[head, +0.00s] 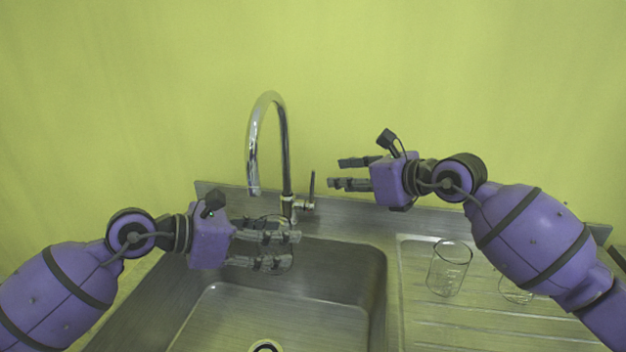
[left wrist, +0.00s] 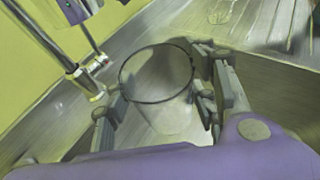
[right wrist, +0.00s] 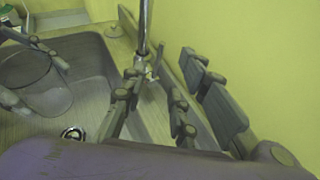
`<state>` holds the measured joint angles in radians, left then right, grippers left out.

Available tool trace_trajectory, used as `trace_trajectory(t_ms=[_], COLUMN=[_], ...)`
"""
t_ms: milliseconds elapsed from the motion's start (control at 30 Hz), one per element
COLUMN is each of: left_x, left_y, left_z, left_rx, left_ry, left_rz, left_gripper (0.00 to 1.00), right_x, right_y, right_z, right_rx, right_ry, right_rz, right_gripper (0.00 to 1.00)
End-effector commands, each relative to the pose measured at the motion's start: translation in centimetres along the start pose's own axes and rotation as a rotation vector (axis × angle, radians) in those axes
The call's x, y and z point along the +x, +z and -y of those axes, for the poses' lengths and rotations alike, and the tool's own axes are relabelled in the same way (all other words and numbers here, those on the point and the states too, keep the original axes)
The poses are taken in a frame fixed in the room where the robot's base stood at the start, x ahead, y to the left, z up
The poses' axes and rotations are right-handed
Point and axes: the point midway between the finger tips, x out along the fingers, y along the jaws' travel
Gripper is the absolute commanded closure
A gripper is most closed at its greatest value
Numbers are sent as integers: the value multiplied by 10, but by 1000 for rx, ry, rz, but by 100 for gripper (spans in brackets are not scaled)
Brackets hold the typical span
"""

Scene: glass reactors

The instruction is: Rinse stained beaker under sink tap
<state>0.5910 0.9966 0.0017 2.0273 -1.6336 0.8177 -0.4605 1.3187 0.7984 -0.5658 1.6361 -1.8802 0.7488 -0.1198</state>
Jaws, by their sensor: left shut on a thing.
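The glass beaker (head: 268,273) is held over the sink (head: 372,290), just below the tap's spout. My left gripper (head: 292,250) is shut around its sides. Its open round rim shows in the left wrist view (left wrist: 157,100), and it also shows in the right wrist view (right wrist: 45,95). I cannot make out a stain. The chrome tap (head: 286,150) curves over the sink, and no water stream is visible. Its upright lever (head: 312,185) is on the right of the tap base. My right gripper (head: 337,173) is open and empty, with its fingertips just right of the lever.
A clear beaker (head: 449,270) stands on the ribbed drainboard (head: 430,325) at the right. A second glass item (head: 515,288) is partly hidden behind my right arm. The sink drain (head: 265,347) is at the front. A yellow-green wall (head: 400,70) closes off the back.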

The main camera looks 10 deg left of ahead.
Motion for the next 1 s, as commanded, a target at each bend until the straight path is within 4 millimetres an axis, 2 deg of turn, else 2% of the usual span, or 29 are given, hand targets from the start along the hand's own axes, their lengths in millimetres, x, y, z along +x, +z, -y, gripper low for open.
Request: trace_trajectory(t_ms=[300,500,700,967,1000], left_x=[0,0,0,0,0], left_y=[0,0,0,0,0], left_z=[0,0,0,0,0], left_rx=[0,0,0,0,0], left_ry=[0,0,0,0,0], left_rz=[1,1,1,1,1], left_gripper=[76,76,76,76,76], right_x=[64,93,105,105,105], right_y=[1,0,0,0,0], right_z=[-2,0,0,0,0], right_rx=[2,1,-2,-1,-1], right_ry=[3,1,1,1,1], right_rz=[1,1,0,0,0], right_gripper=[73,73,73,73,78])
